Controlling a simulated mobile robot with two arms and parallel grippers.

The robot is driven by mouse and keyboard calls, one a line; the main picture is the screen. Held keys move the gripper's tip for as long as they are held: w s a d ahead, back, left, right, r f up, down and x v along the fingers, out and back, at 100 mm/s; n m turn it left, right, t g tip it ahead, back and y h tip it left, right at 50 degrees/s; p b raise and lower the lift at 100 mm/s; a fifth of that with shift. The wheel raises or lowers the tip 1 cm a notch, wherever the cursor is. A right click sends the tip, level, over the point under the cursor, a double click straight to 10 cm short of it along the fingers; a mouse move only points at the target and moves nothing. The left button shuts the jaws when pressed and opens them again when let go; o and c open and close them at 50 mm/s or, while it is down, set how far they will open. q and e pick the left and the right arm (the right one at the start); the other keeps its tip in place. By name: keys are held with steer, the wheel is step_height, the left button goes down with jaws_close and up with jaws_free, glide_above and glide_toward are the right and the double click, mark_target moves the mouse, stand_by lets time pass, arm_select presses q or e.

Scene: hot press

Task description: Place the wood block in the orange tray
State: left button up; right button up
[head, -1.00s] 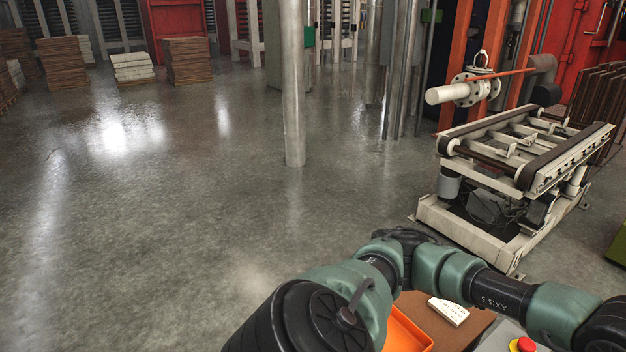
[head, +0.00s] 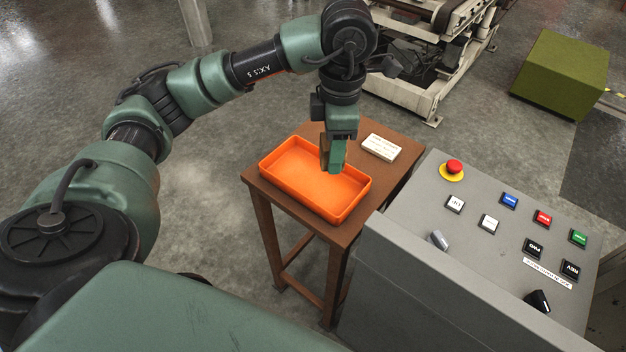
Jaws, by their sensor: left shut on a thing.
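My left gripper (head: 335,162) points down over the right back part of the orange tray (head: 354,208). It is shut on a small brown piece, which looks like the wood block (head: 323,144). Most of this piece is hidden by the green fingers. The fingertips reach down to about the tray's rim in the picture; I cannot tell whether the block touches the tray. The tray's visible inside is empty. My right gripper is not in view.
The tray stands on a small brown wooden table (head: 400,165) with a white box (head: 381,147) at the back. A grey control panel (head: 470,240) with several buttons stands close on the right. A green box (head: 565,72) and a conveyor stand (head: 425,90) are farther back.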

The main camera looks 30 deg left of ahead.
arm_select(q)
steer(key=w+a+n+b, duration=0.2)
steer(key=w+n, duration=0.1)
steer(key=n, duration=0.7)
steer(key=n+b, duration=0.3)
steer(key=n, duration=1.4)
glide_above(323, 187)
step_height(323, 187, down, 14)
steer(key=shift+r, duration=0.1)
step_height(323, 187, down, 5)
steer(key=shift+r, duration=0.1)
steer(key=o, duration=1.4)
steer(key=shift+f, duration=0.2)
